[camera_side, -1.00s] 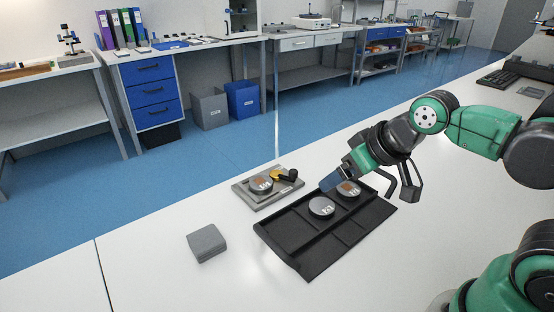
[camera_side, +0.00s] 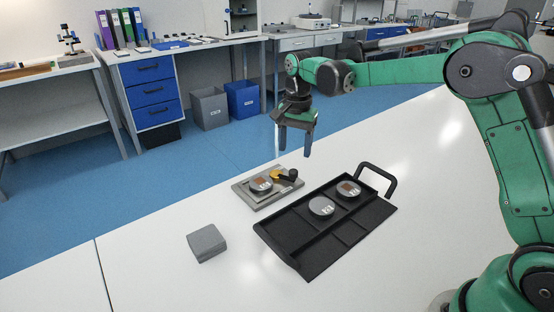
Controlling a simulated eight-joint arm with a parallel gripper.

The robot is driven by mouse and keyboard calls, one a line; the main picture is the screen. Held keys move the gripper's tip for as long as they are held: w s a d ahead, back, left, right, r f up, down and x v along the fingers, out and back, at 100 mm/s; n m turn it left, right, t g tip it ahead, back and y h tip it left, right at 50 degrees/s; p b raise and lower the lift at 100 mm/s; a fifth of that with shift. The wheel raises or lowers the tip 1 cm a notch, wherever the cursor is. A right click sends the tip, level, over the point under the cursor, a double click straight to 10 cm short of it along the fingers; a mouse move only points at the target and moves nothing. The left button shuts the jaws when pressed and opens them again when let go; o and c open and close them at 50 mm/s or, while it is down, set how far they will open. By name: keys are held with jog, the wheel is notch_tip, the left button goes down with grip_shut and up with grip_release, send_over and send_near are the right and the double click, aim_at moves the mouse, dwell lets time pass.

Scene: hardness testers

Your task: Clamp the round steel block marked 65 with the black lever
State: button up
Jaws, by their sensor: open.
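A round steel block (camera_side: 261,185) lies on the grey clamp plate (camera_side: 248,198); its number is too small to read surely. The black lever (camera_side: 291,175) sits at the plate's right side, beside a yellow clamp piece (camera_side: 276,177). I cannot tell whether the yellow piece touches the block. My gripper (camera_side: 294,151) is open and empty, pointing down above the table behind the plate and lever, apart from both. Two more round blocks, a front one (camera_side: 321,207) and a back one (camera_side: 348,189), lie in the black tray (camera_side: 312,262).
A grey box (camera_side: 206,243) stands at the front left of the white table. The table between box and tray is clear.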

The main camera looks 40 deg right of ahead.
aim_at(294, 170)
jog(key=shift+w+d+f, duration=0.1)
jog(key=shift+w+f, duration=0.1)
jog(key=shift+f, duration=2.9)
jog(key=shift+c, duration=0.3)
grip_shut()
